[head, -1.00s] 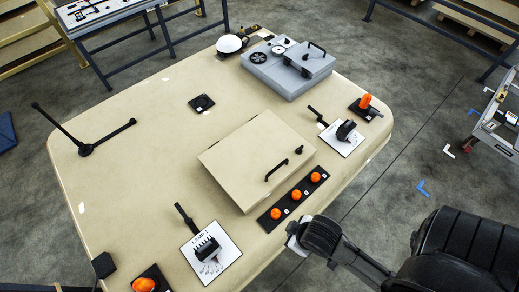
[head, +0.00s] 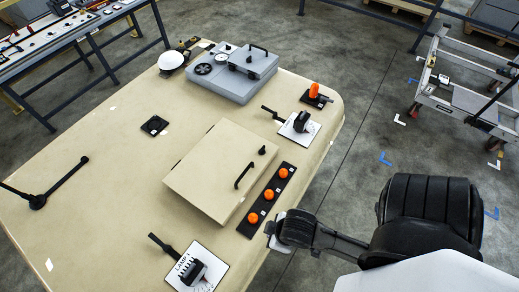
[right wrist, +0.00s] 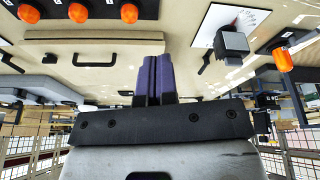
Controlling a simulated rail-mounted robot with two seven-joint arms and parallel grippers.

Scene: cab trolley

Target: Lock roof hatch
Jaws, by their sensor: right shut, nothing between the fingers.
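The roof hatch (head: 215,165) is a closed beige square panel on the beige cab roof. It has a black bar handle (head: 244,175) near its right edge and a small black knob (head: 262,150) by its upper right corner. The hatch also shows upside down in the right wrist view (right wrist: 115,72), with its handle (right wrist: 82,58). My right gripper (right wrist: 157,58) is shut and empty, its purple fingers together. In the head view my right arm ends beside the roof's right edge, near the lamp strip; its fingertips are hidden there. My left gripper is out of view.
A strip of orange lamps (head: 267,195) lies right of the hatch. Lever switches stand on white plates (head: 300,127) above and below it. A grey box (head: 233,75) and white dome (head: 172,61) sit at the far end. A grey trolley (head: 450,85) stands right, across open floor.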

